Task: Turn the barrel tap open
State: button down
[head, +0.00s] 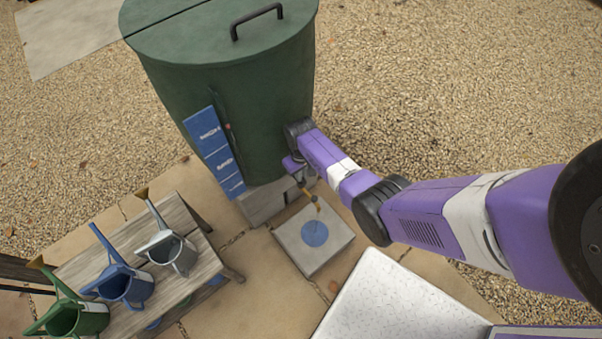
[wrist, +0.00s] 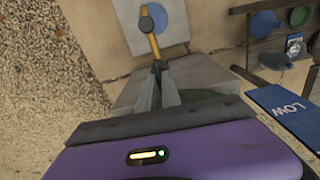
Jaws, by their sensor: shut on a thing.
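The green barrel (head: 235,100) stands upright at the upper middle of the head view. Its yellow tap lever (head: 314,201) shows low at its right side, above a paving slab, and in the wrist view the lever (wrist: 151,42) runs away from my fingertips. My gripper (head: 305,188) is low beside the barrel. In the wrist view my gripper (wrist: 159,67) has its fingers closed together on the near end of the lever. The tap's body is mostly hidden by my gripper and arm.
A slab with a blue disc (head: 314,233) lies below the tap. A wooden bench (head: 195,272) at lower left holds grey (head: 172,250), blue (head: 122,285) and green (head: 78,318) watering cans. A blue level board (head: 215,150) is on the barrel's front. Gravel is open at right.

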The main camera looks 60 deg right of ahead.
jog(key=shift+n, duration=0.4)
jog(key=c, duration=1.5)
grip_release()
jog(key=shift+c, duration=0.2)
jog(key=shift+r, duration=0.1)
notch_tip(320, 180, up, 8)
jog(key=shift+f+p, duration=0.15)
jog(key=shift+p, duration=0.7)
